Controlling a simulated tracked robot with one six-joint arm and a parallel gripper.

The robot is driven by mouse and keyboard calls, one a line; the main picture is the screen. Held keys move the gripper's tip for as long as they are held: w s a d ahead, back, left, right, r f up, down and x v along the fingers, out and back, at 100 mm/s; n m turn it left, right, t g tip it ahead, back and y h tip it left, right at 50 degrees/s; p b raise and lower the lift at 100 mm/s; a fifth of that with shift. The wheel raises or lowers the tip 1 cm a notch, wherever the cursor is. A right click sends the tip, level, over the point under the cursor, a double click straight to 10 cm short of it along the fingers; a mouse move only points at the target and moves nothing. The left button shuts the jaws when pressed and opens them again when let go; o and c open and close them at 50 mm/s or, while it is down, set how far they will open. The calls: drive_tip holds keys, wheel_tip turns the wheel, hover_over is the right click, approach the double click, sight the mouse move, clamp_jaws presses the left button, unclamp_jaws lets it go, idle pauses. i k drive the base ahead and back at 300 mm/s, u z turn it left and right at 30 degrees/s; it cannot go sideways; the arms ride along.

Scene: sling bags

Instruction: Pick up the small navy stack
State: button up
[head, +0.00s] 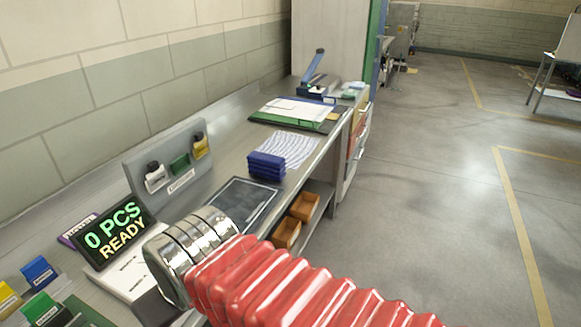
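The small navy stack (266,166) is a short pile of several flat dark blue pieces. It stands upright on the grey workbench (222,170), at the near left edge of a sheet with wavy lines (292,146). Nothing covers it in the head view. My red ribbed arm with its silver ringed end crosses the lower middle of the head view, nearer to the camera than the stack and apart from it in the picture. No gripper fingers show, so I cannot see their opening or any hold.
A dark flat panel (241,204) lies in front of the stack. A grey holder (168,165) with small bottles and a lit "0 PCS READY" display (115,232) stand to the left. A green-edged board (290,121) lies behind.

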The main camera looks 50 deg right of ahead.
sight(263, 165)
drive_tip(key=z, duration=2)
drive_tip(key=k, duration=0.8)
drive_tip(key=u, duration=0.4)
drive_tip(key=i, duration=0.9)
